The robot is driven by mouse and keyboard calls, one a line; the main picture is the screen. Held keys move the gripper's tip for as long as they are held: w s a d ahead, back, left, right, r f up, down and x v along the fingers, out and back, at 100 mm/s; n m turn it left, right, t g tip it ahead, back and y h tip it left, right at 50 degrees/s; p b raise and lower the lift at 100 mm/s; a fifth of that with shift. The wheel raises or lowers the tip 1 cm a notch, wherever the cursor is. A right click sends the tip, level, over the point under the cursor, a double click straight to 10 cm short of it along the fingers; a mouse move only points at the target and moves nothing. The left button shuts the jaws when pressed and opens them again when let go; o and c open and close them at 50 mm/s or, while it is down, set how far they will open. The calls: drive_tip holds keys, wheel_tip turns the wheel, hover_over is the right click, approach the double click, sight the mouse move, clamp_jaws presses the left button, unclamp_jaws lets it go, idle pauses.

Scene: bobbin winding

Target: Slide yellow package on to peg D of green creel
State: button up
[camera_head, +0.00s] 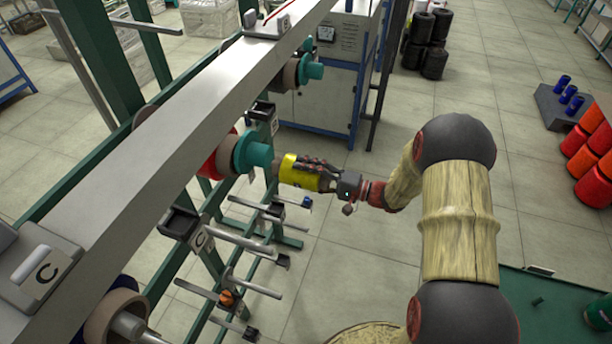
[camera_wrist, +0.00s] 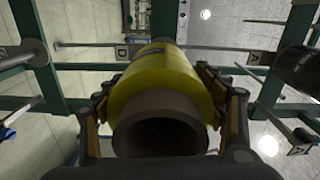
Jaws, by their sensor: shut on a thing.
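The yellow package (camera_head: 297,171) is a yellow cylinder on a brown tube. In the wrist view the yellow package (camera_wrist: 165,80) lies between both fingers, with the open end of its brown tube facing the camera. My gripper (camera_head: 318,178) is shut on it and holds it in the air beside the green creel (camera_head: 290,241). In the wrist view, peg D (camera_wrist: 90,45) is a grey rod at the upper left, with a small plate marked D near its end. The package is apart from peg D's visible part. Whatever lies straight beyond the package is hidden.
Other grey pegs (camera_head: 250,285) stick out below the package, one with an orange piece (camera_head: 227,298). A long grey beam (camera_head: 150,150) with teal-ended bobbins (camera_head: 253,153) runs at the left. A dark package (camera_wrist: 300,70) is at the right of the wrist view.

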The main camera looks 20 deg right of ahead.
sight(278, 170)
drive_tip(key=shift+b+x, duration=0.65)
drive_tip(key=shift+x, duration=1.95)
drive_tip(key=shift+b+x, duration=0.55)
drive_tip(key=shift+x, duration=1.1)
drive_tip(key=shift+f, duration=0.45)
drive_tip(key=o, duration=1.5)
drive_tip(key=shift+s+d+f, duration=0.1)
